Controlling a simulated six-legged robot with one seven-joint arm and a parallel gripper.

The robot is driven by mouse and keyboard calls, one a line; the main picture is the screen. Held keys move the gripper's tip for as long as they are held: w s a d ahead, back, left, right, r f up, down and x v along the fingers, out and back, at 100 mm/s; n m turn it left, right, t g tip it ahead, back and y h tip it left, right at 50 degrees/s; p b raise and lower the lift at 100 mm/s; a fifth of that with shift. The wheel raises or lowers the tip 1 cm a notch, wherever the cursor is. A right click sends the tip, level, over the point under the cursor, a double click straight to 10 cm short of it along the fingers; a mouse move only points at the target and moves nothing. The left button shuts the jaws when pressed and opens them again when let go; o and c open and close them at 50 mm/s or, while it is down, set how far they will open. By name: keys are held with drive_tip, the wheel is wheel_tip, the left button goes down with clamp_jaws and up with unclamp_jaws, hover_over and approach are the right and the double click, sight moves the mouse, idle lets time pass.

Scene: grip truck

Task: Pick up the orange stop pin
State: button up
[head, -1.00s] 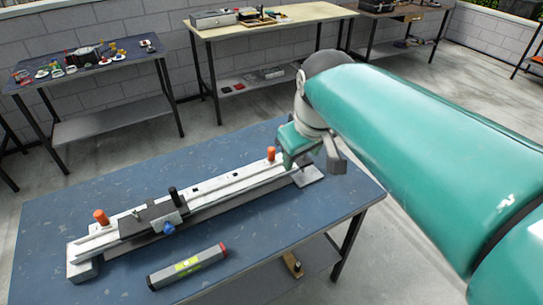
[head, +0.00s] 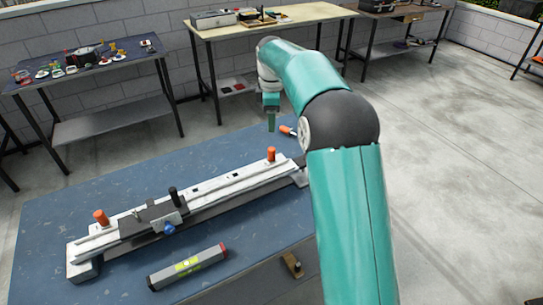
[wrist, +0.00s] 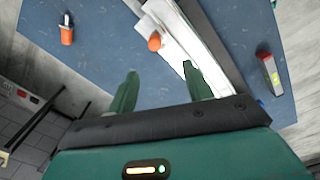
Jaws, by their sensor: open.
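A loose orange pin (head: 287,130) with a grey end lies on the blue table behind the rail. In the wrist view the same pin (wrist: 67,35) is at upper left, apart from my fingers. A second orange pin (head: 271,154) stands at the right part of the rail; in the wrist view it (wrist: 155,41) shows just beyond the fingertips. A third orange pin (head: 101,217) stands at the rail's left end. My gripper (head: 271,128) points down above the table's back edge, left of the loose pin. In the wrist view my gripper (wrist: 160,70) is open with nothing between its fingers.
The long pale rail (head: 225,182) carries a dark carriage with a black knob (head: 173,193) and a blue knob (head: 169,229). The blue table (head: 50,222) has clear room behind the rail. Other benches stand behind.

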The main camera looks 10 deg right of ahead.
sight(272, 149)
drive_tip(key=shift+n, duration=0.3)
drive_tip(key=f, duration=0.6)
drive_tip(key=w+f, duration=0.1)
drive_tip(key=f, duration=0.2)
drive_tip(key=shift+f, duration=0.3)
wheel_tip(272, 149, down, 6)
drive_tip(key=shift+w+d+r, duration=0.1)
drive_tip(key=shift+w+r, duration=0.05)
clamp_jaws()
